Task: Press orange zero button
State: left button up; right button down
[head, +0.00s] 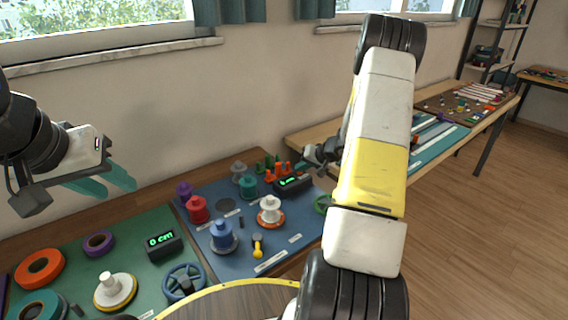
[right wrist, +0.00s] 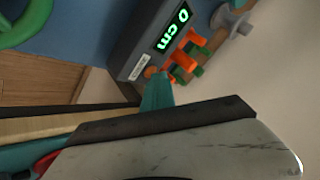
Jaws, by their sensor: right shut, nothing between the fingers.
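The length counter, a dark box with a green display (right wrist: 172,30), stands on the blue mat and reads 0 cm in the right wrist view; it also shows in the head view (head: 291,184). Its small orange zero button (right wrist: 150,72) is at the box's near end. My right gripper (right wrist: 157,92) is shut and empty, its teal fingertips right by the button; I cannot tell whether they touch it. In the head view, my right gripper (head: 311,167) is partly hidden at the counter. My left gripper (head: 107,182) is open and empty, raised above the green mat.
Orange and green clips (right wrist: 188,56) stand close behind the counter. The blue mat (head: 285,222) holds several spools and a yellow-handled tool (head: 257,245). A second 0 cm counter (head: 164,246) stands on the green mat among tape rolls. The wall is close behind.

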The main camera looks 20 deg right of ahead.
aim_at(301, 173)
jog(key=shift+r, duration=0.8)
jog(key=shift+r, duration=2.55)
jog(key=shift+a, duration=0.1)
jog(key=s+a+r+n+g+y, duration=0.1)
jog(key=s+a+r+n, duration=0.1)
jog(key=s+a+r, duration=0.55)
jog(key=s+a+r+n+g+y, duration=0.1)
jog(key=s+a+r, duration=0.3)
jog(key=a+r, duration=0.5)
jog(key=s+a+r+h, duration=0.1)
jog(key=s+r, duration=0.1)
jog(key=s, duration=0.9)
jog(key=s+a+r+n+h, duration=0.1)
jog(key=s+r+h, duration=0.1)
jog(key=s, duration=0.9)
jog(key=shift+s+r+n+h, duration=0.15)
jog(key=shift+r+n+h, duration=0.15)
jog(key=shift+r, duration=0.2)
